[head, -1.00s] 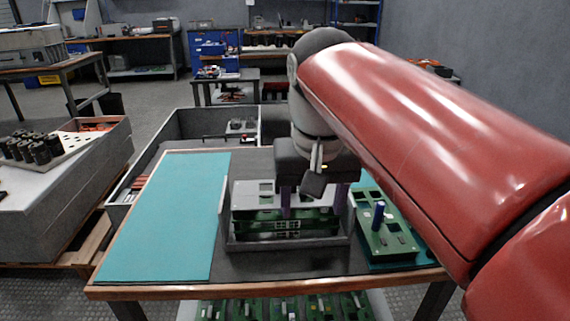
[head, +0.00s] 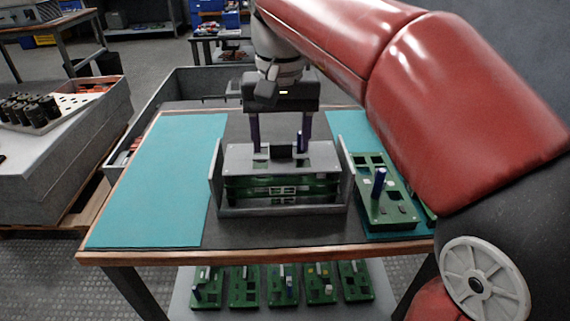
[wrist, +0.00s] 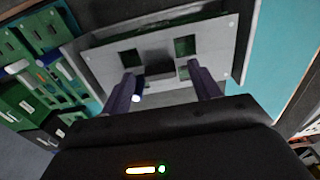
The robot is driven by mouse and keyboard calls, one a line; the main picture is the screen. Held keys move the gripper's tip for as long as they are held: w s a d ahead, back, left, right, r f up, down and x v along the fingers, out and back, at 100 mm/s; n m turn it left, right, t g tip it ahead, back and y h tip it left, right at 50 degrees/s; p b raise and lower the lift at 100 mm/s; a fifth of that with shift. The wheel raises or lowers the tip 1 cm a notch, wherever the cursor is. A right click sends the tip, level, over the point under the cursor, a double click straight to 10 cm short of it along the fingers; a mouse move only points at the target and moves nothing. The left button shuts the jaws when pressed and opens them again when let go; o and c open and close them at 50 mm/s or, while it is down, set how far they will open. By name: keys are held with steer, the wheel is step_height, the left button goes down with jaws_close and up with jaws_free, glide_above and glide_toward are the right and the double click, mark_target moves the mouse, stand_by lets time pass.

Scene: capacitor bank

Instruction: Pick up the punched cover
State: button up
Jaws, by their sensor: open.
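The punched cover (head: 240,158) is a pale grey plate with square openings, lying on top of green boards in a grey U-shaped holder on the table. It also fills the upper middle of the wrist view (wrist: 212,42). A dark block shows at its middle between my fingers; I cannot tell if it is a handle. My gripper (head: 280,148) is open, pointing down over the cover's far half, one purple finger on each side of the dark block. In the wrist view my fingers (wrist: 162,84) reach toward the plate; contact cannot be told.
The grey holder's side walls (head: 215,178) rise beside the cover. A green board with a blue cylinder (head: 379,183) lies to the right. The teal mat (head: 160,180) on the left is clear. A grey bin (head: 185,95) stands behind. Several boards lie on a low shelf (head: 245,308).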

steer(key=shift+f, duration=0.3)
steer(key=c, duration=1.2)
steer(key=shift+r, duration=0.15)
